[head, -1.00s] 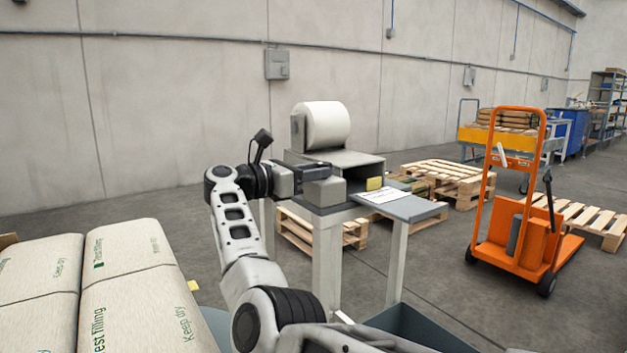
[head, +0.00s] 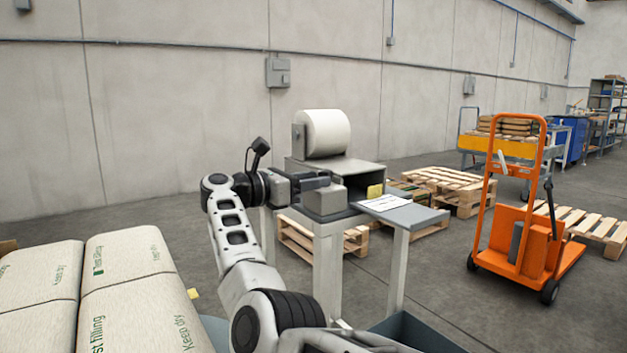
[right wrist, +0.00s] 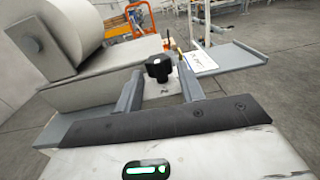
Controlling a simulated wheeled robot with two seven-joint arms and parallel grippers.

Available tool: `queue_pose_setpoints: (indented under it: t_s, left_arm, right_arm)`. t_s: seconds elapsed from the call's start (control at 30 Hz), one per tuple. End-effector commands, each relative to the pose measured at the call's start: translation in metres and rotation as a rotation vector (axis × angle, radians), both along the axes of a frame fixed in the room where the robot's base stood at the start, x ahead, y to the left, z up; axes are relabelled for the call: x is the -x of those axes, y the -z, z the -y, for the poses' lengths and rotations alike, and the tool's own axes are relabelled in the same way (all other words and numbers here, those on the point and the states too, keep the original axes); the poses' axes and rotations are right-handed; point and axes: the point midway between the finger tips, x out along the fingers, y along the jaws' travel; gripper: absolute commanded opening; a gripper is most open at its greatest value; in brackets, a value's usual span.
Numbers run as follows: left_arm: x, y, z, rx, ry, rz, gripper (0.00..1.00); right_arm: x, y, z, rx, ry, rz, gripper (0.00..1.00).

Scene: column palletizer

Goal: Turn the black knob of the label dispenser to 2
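The label dispenser (head: 342,166) is a grey housing with a white roll (head: 323,133) on top, standing on a grey table. Its black knob (right wrist: 158,67) shows in the right wrist view, between the two grey fingers of my right gripper (right wrist: 160,78). The fingers stand apart with space on either side of the knob; I cannot tell how far down they reach around it. In the head view my right gripper (head: 322,191) is at the dispenser's front left, and the knob is hidden. No scale marks on the knob are readable. My left gripper is not in view.
A white printed sheet (head: 384,202) lies on the side shelf (head: 425,217), near a small yellow block (head: 375,191). Filled sacks (head: 125,280) lie at left. Wooden pallets (head: 450,183) and an orange lift truck (head: 520,240) stand on the floor at right.

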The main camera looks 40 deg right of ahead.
Motion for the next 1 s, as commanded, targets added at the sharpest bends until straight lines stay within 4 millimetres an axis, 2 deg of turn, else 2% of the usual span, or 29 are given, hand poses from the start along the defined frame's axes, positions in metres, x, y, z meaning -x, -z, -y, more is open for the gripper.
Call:
queue_pose_setpoints:
  t_s: [0.4,0.5,0.7,1.0]
  left_arm:
    - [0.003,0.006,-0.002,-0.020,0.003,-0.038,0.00]
    - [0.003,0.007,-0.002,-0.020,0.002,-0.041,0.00]
    - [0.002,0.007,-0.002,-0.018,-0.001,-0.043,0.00]
    - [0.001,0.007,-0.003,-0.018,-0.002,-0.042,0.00]
  right_arm:
    - [-0.014,-0.001,-0.085,-0.001,-0.005,-0.002,0.39]
    - [-0.017,-0.001,-0.098,-0.001,-0.003,-0.001,0.39]
    - [-0.018,0.000,-0.111,-0.001,-0.001,-0.001,0.39]
    - [-0.018,0.000,-0.112,-0.001,0.000,0.001,0.39]
